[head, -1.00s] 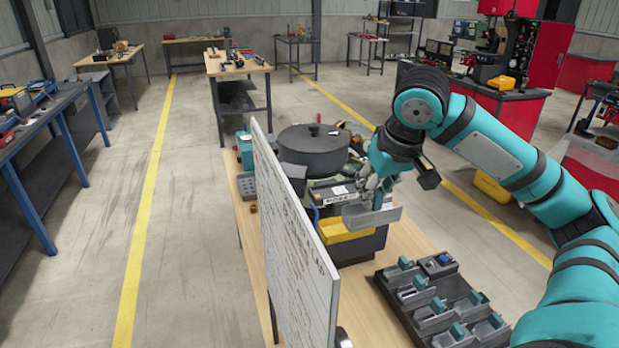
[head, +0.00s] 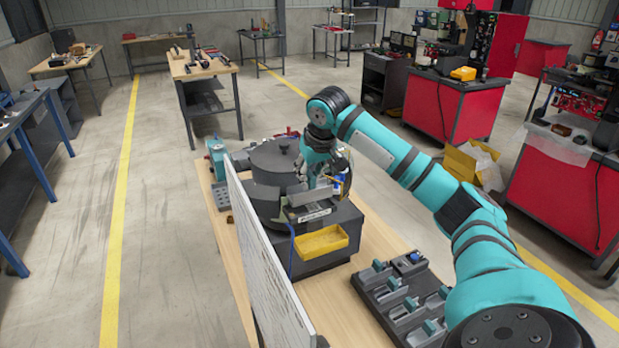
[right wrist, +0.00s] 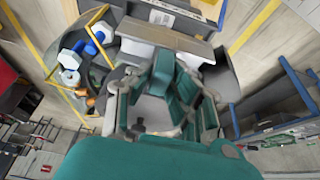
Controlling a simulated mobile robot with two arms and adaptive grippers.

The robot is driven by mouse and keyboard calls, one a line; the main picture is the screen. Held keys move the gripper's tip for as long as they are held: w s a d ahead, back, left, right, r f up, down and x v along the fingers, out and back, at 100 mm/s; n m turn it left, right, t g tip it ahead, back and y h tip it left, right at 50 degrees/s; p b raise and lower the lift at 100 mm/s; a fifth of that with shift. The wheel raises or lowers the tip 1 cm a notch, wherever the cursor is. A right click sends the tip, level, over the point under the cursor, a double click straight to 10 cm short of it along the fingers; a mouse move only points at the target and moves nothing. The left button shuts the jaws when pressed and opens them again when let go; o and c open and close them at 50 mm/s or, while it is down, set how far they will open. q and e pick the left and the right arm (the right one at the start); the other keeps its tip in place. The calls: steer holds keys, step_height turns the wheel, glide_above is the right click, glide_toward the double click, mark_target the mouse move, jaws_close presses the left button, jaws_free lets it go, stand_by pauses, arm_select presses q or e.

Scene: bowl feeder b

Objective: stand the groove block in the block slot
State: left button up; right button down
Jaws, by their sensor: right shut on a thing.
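My right gripper (head: 318,184) is over the feeder station, shut on the groove block (head: 308,197), a grey angled piece with a teal handle. The block is at the near side of the round bowl, above the dark housing; whether it touches anything below is unclear. In the right wrist view, the teal fingers (right wrist: 168,92) close at the block's handle, and a pale grey length of the block (right wrist: 160,36) shows beyond them. A dark tray (head: 372,292) at the front right holds several grey pieces with teal handles. I cannot make out the block slot. My left gripper is out of view.
The dark round bowl (head: 273,163) stands behind the block. A yellow bin (head: 322,242) sits at the housing's front. An upright white perforated board (head: 263,265) walls off the table's left side. Bare wooden table (head: 335,305) lies between the housing and the tray.

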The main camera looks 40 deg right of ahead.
mark_target(310, 187)
step_height(310, 187, down, 3)
steer(key=shift+r+p, duration=0.2)
steer(key=shift+p, duration=0.7)
steer(key=shift+d+f, duration=0.1)
steer(key=shift+f, duration=0.4)
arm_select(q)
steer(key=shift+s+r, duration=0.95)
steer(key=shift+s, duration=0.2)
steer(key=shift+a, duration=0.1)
arm_select(e)
steer(key=shift+w, duration=0.1)
steer(key=c, duration=1.2)
jaws_free()
steer(key=shift+f, duration=0.1)
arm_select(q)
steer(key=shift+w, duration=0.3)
